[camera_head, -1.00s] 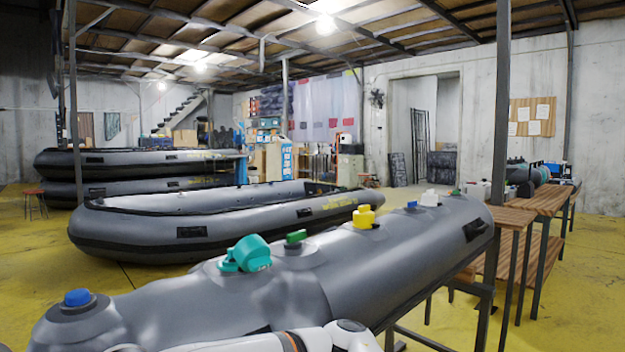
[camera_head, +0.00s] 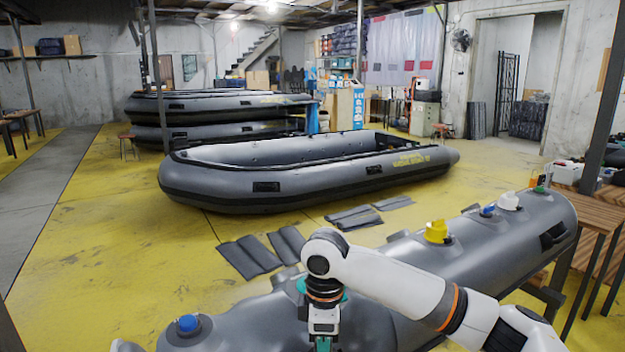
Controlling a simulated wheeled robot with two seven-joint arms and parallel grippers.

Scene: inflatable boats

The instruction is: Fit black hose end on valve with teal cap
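A grey inflatable tube (camera_head: 255,318) lies across the foreground with several coloured valve caps on it. A teal part (camera_head: 302,286) shows beside my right wrist, which hides most of it; I take it to be the teal cap. My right arm comes in from the right and bends down, with its gripper (camera_head: 323,338) at the bottom edge, in front of the tube. A dark teal-green patch shows at its fingers; I cannot tell whether it is held. No black hose end is visible. My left gripper is out of view.
A blue cap (camera_head: 188,323) is on the tube's left end. Yellow (camera_head: 437,232), blue (camera_head: 487,210) and white (camera_head: 508,202) caps sit towards the right. A wooden table (camera_head: 590,210) stands at right. A grey boat (camera_head: 300,184) lies behind on yellow floor.

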